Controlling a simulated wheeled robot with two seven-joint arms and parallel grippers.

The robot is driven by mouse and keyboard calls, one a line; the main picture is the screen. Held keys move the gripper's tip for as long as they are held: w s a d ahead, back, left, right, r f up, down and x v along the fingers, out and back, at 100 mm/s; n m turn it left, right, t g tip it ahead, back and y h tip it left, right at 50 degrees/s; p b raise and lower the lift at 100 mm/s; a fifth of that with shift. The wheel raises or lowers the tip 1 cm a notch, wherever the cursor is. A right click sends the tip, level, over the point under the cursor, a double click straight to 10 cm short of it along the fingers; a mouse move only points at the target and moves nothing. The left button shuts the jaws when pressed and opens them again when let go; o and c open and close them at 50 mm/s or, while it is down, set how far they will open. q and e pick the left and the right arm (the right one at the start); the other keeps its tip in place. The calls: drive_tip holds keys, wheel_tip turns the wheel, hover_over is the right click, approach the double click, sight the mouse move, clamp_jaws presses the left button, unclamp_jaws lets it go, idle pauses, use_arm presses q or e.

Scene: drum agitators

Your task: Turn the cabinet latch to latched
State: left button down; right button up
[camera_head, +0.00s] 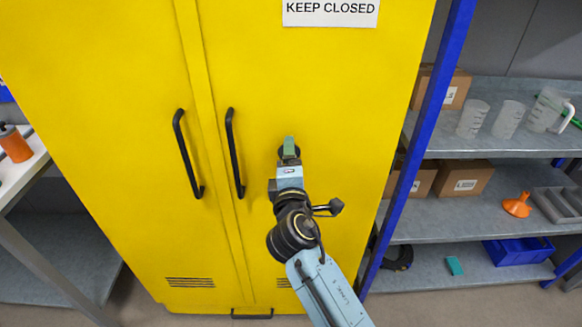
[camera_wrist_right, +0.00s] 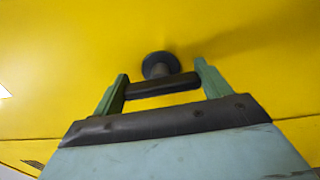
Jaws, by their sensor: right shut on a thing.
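The yellow cabinet (camera_head: 330,90) stands upright in front of me with both doors shut. Its dark latch sits on the right door, right of the two black handles. In the right wrist view the latch (camera_wrist_right: 163,85) shows as a round dark base with a bar lying roughly level across the picture. My right gripper (camera_head: 289,147) is at the latch, with its green fingers at the two ends of the bar in the wrist view (camera_wrist_right: 162,88). It is shut on the latch. In the head view the gripper hides most of the latch. My left gripper is not in view.
Black door handles (camera_head: 235,153) and (camera_head: 187,153) stand out left of my right gripper. A shelf rack (camera_head: 480,145) with a blue post, beakers and boxes stands close on the right. A workbench (camera_head: 22,165) is at the left edge.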

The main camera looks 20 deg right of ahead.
drive_tip(key=shift+m, duration=0.6)
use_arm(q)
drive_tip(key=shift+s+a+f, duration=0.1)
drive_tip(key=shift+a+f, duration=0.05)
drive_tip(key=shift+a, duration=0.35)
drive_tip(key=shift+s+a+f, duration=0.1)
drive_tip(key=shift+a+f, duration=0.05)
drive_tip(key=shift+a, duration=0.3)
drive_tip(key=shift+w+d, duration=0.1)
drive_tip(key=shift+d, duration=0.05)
use_arm(e)
drive_tip(key=o, duration=1)
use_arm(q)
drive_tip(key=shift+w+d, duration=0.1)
use_arm(e)
drive_tip(key=shift+s, duration=0.1)
drive_tip(key=shift+s+a, duration=0.15)
drive_tip(key=shift+s, duration=0.1)
use_arm(q)
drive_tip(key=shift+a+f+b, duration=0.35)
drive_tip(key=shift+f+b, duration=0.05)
drive_tip(key=shift+b, duration=0.25)
use_arm(e)
drive_tip(key=v, duration=1.2)
drive_tip(key=shift+s+a, duration=0.1)
drive_tip(key=shift+s, duration=0.25)
